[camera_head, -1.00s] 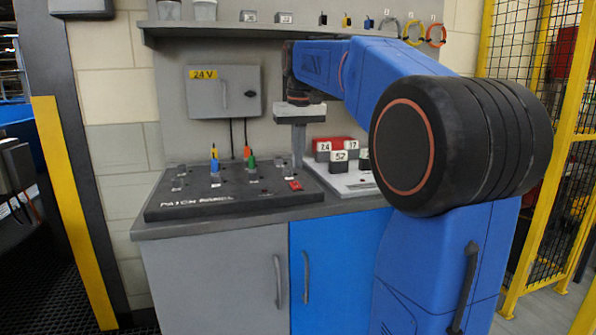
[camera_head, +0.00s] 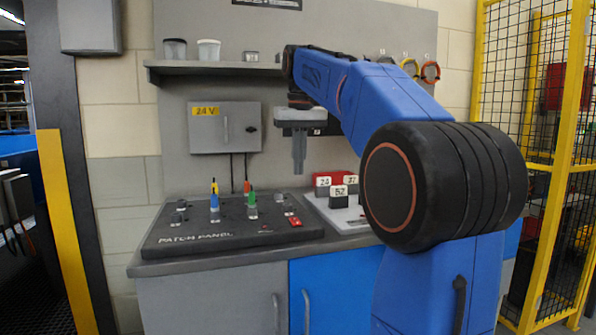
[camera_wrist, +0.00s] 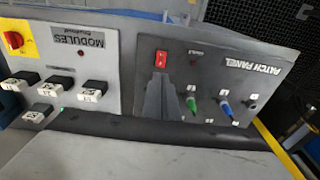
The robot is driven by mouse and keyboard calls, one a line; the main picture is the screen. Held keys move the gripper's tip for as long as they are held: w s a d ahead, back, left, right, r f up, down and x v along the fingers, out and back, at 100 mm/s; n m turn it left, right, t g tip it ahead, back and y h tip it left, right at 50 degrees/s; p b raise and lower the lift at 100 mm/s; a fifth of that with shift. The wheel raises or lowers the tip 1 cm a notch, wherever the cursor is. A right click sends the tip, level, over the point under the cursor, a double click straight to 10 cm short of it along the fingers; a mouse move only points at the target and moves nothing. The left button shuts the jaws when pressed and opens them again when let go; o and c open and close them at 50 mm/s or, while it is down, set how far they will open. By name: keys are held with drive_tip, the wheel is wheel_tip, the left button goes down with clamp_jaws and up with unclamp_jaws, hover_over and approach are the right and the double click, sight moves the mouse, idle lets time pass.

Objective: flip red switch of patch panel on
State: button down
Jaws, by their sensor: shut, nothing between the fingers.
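The patch panel (camera_head: 180,243) is a dark sloped box on the bench. Its red switch (camera_head: 295,222) sits at the panel's right front corner. In the wrist view the red switch (camera_wrist: 162,58) shows just beyond my fingertips, beside a small dark-red lamp (camera_wrist: 196,54). I cannot tell the switch's position for sure. My gripper (camera_head: 298,170) is shut and empty, pointing down above the panel's right end, clear of the switch. It also shows in the wrist view (camera_wrist: 160,78), its fingers together.
Green plug (camera_head: 252,198) and blue plug (camera_head: 214,203) stand up from the panel. To the right is the modules board (camera_head: 338,217) with several labelled blocks (camera_head: 339,191). A grey 24 V box (camera_head: 225,128) hangs on the wall behind, below a shelf (camera_head: 215,66).

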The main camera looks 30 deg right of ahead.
sight(294, 219)
drive_tip(key=shift+w+r, duration=0.15)
drive_tip(key=shift+w, duration=0.5)
drive_tip(key=f, duration=0.4)
drive_tip(key=w+f, duration=0.1)
drive_tip(key=f, duration=0.9)
drive_tip(key=shift+w+d, duration=0.25)
drive_tip(key=shift+w, duration=0.1)
